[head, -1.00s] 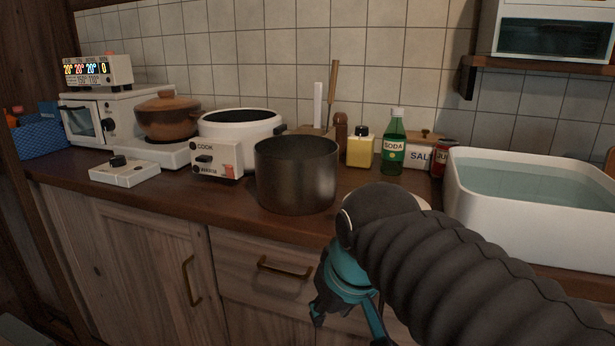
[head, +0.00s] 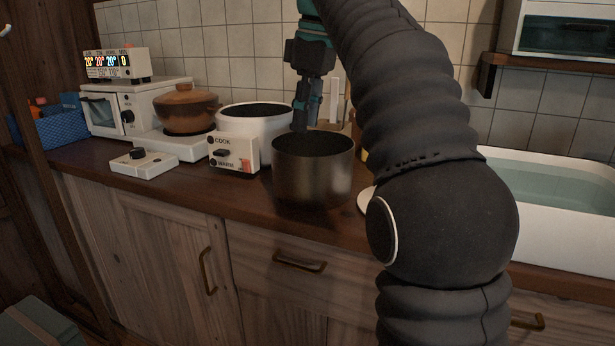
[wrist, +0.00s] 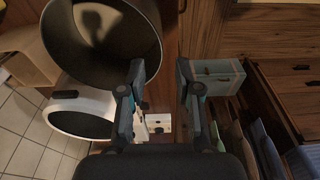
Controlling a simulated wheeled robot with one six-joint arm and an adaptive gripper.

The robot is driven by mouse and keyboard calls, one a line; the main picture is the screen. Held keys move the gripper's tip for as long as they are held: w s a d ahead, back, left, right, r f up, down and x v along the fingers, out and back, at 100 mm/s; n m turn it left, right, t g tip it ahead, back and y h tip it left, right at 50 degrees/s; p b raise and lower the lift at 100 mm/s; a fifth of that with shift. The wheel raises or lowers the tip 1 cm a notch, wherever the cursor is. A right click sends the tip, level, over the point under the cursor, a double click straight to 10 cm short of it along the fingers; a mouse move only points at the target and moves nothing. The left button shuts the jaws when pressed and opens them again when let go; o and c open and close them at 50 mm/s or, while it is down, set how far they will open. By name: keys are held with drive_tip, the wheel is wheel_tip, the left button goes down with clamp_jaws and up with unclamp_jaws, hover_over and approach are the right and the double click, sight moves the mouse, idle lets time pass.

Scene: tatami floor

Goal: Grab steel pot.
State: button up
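The steel pot (head: 312,172) is dark, round and open-topped. It stands upright near the counter's front edge in the head view, and it fills the upper left of the wrist view (wrist: 147,78). My gripper (head: 300,124) points down at the pot's far rim, towards the left, in the head view. In the wrist view my gripper (wrist: 160,68) is open, with two fingers apart and nothing between them. The left finger overlaps the pot's edge there; I cannot tell whether it touches. The fingertips are partly hard to make out in the head view.
A white cooker (head: 236,152) stands close behind and left of the pot. A brown clay pot (head: 186,108) sits on a white burner further left. A white water basin (head: 560,220) is on the right. My arm hides the counter between pot and basin.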

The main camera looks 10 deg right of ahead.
sight(295, 177)
drive_tip(key=shift+w, duration=0.2)
drive_tip(key=shift+w+a+f, duration=0.25)
drive_tip(key=shift+a+f, duration=0.05)
drive_tip(key=shift+f, duration=1.9)
drive_tip(key=shift+w+a+f, duration=0.25)
drive_tip(key=shift+a+f, duration=0.05)
drive_tip(key=shift+f, duration=1.9)
drive_tip(key=shift+w+a+f, duration=0.25)
drive_tip(key=shift+a+f, duration=0.05)
drive_tip(key=shift+f, duration=1.9)
clamp_jaws()
